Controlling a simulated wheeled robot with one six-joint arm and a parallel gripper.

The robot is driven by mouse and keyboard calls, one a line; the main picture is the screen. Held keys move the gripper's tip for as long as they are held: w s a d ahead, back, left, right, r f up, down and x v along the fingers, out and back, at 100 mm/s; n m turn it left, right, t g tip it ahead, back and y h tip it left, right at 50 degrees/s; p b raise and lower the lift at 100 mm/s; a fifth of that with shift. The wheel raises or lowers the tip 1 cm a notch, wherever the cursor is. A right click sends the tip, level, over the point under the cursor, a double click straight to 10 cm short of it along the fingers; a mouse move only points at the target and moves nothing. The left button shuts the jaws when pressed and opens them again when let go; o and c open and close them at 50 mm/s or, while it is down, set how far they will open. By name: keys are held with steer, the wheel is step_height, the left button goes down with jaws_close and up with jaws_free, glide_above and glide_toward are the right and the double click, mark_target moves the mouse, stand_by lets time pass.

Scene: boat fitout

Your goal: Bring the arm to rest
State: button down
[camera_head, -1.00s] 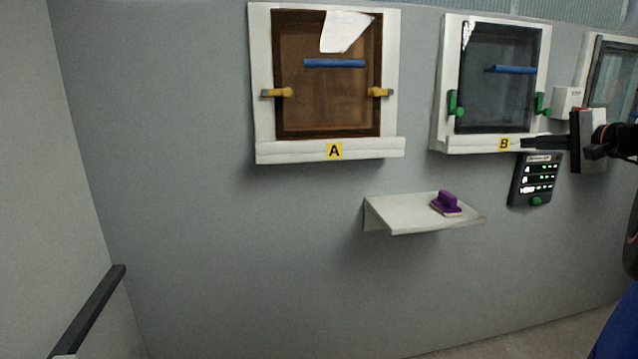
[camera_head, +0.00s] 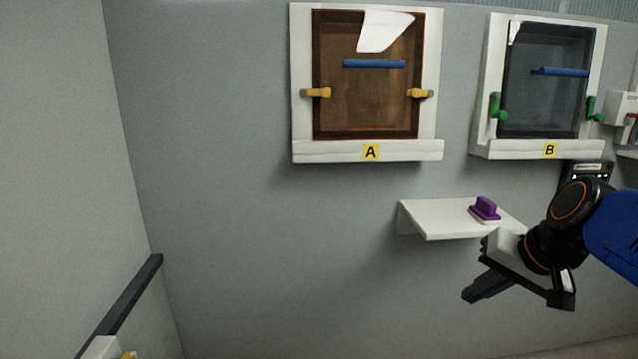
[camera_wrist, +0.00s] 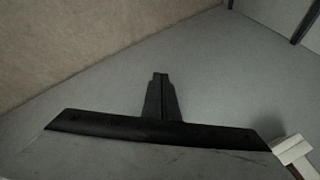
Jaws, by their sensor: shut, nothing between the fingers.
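My gripper (camera_head: 472,294) is at the right of the head view, in front of and below the small white shelf. Its black fingers are closed together and point down to the left, with nothing held. In the wrist view the closed fingers (camera_wrist: 160,92) stand at the middle, over grey wall and empty floor. My blue arm enters from the right edge and hides part of the wall panel behind it.
A white shelf (camera_head: 432,221) holds a purple-handled block (camera_head: 485,209). Window A (camera_head: 366,150) and window B (camera_head: 540,147) hang on the grey wall above. A dark rail (camera_head: 130,295) is at lower left. The wall below window A is clear.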

steer(key=s+f+n+h, duration=0.2)
steer(key=s+f+n, duration=0.3)
steer(key=s+f, duration=0.3)
steer(key=shift+s+a+f+g+h, duration=0.3)
steer(key=shift+s+g+h, duration=0.1)
steer(key=shift+s, duration=0.65)
steer(key=shift+r, duration=0.1)
